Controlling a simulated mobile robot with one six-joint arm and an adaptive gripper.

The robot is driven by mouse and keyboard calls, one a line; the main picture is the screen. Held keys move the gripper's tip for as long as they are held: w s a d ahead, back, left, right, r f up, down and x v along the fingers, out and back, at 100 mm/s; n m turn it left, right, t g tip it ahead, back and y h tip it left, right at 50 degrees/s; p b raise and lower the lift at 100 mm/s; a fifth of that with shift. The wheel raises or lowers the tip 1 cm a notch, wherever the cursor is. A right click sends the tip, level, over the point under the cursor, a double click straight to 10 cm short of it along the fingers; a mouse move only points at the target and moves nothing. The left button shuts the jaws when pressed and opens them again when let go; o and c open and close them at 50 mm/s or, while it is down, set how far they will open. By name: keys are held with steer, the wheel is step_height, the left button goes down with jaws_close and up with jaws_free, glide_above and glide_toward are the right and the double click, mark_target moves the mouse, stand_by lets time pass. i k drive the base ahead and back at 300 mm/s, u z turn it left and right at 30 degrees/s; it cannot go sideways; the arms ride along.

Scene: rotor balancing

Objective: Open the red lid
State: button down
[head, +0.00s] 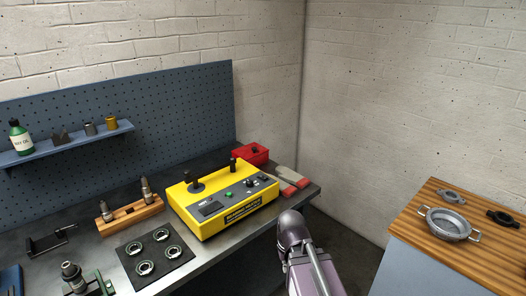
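A small red box (250,153) stands at the back right of the grey bench, behind the yellow machine (222,203). A dark patch shows on its top. I cannot tell whether this is an opening or a dark part on a lid, so the lid's state is unclear. Only part of my arm shows, at the lower middle, in front of the bench's right end. My gripper's fingers are not in view.
Flat grey pieces with red ends (290,180) lie right of the yellow machine. A wooden block with metal parts (130,213) and a dark mat with several rings (155,253) are to the left. A wood-topped cabinet (405,232) with a metal pan (449,224) stands at right.

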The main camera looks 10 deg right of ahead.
mark_target(245, 152)
steer(key=u, duration=0.05)
steer(key=i, duration=0.95)
steer(key=z, duration=0.05)
